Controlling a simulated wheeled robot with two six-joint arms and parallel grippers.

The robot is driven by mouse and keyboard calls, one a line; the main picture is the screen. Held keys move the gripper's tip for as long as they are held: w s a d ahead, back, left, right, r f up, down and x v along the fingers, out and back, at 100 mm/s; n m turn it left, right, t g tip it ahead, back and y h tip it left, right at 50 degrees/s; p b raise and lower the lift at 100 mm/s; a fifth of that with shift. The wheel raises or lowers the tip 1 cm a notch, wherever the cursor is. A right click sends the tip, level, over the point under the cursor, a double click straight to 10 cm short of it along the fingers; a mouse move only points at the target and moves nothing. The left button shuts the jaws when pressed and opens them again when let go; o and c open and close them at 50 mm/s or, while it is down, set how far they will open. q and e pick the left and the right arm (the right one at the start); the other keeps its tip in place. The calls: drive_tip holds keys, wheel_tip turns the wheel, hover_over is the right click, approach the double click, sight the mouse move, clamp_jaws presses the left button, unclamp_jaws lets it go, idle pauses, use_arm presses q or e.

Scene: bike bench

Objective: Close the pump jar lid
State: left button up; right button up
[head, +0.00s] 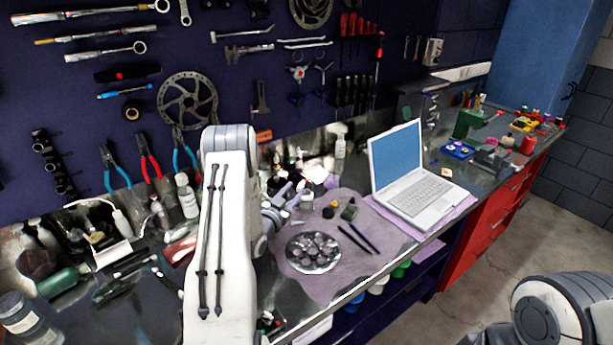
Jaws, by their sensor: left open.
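A small white jar (306,201), which looks like the pump jar, stands at the back of the lilac cloth on the bench. Whether its lid is up or down is too small to tell. My left gripper (289,197) is open just left of the jar, with its lilac-grey fingers close to it. I cannot tell whether they touch it. My left arm hides the bench behind it and part of the gripper. My right gripper is out of view; only part of my right arm shows at the bottom right.
A round metal dish (313,252) of dark parts and two black pens (358,238) lie on the lilac cloth (325,284). An open laptop (412,180) stands to the right. Bottles and tools crowd the bench at left. A tool board (240,90) rises behind.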

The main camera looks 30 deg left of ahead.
sight(300, 186)
use_arm(q)
drive_tip(key=w+a+p, duration=0.1)
drive_tip(key=w+p, duration=0.1)
drive_tip(key=w, duration=0.7)
drive_tip(key=shift+p, duration=0.4)
